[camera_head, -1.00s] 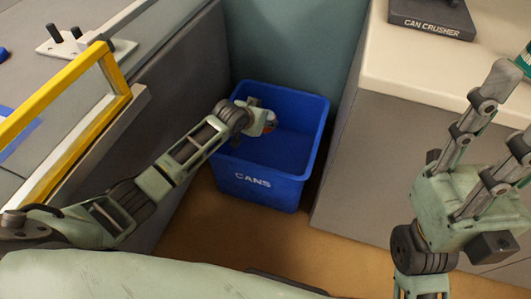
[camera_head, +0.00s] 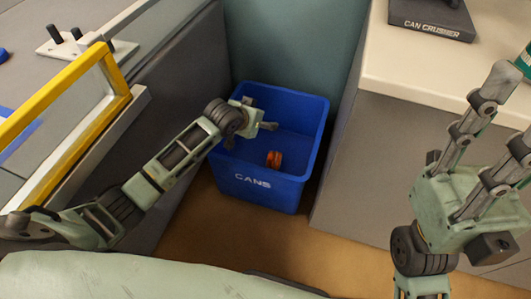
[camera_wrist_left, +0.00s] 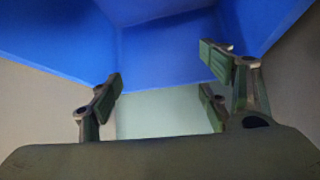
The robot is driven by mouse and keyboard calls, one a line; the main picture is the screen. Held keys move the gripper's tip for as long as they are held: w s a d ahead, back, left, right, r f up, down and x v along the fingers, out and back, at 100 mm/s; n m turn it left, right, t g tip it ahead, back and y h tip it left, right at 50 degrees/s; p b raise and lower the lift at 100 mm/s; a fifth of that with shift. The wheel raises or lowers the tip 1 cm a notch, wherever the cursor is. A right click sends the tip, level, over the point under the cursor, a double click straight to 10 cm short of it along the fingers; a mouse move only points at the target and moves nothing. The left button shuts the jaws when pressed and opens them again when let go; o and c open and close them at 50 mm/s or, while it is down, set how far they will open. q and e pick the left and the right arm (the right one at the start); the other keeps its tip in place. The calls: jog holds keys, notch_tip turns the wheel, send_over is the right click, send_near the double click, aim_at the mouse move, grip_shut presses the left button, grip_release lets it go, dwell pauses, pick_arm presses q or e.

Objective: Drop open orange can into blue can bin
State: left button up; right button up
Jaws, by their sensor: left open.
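The blue can bin (camera_head: 240,180), marked CANS, stands on the floor between the grey counter and the pale cabinet. The orange can (camera_head: 274,159) is inside the bin, seen through its open top, apart from my gripper. My left gripper (camera_head: 268,118) is open and empty at the back left of the bin's opening. In the left wrist view its spread fingers (camera_wrist_left: 165,95) show with blue bin walls (camera_wrist_left: 165,55) beyond; the can is not seen there. My right gripper (camera_head: 505,115) is raised at the right with its fingers apart, holding nothing.
A can crusher (camera_head: 430,18) sits on the pale cabinet top (camera_head: 420,60) at the right. A yellow-framed panel (camera_head: 118,78) stands on the grey counter at the left, near my left arm. Brown floor (camera_head: 290,240) is clear in front of the bin.

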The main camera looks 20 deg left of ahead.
pick_arm(q)
jog(key=v, duration=0.8)
jog(key=shift+s, duration=0.2)
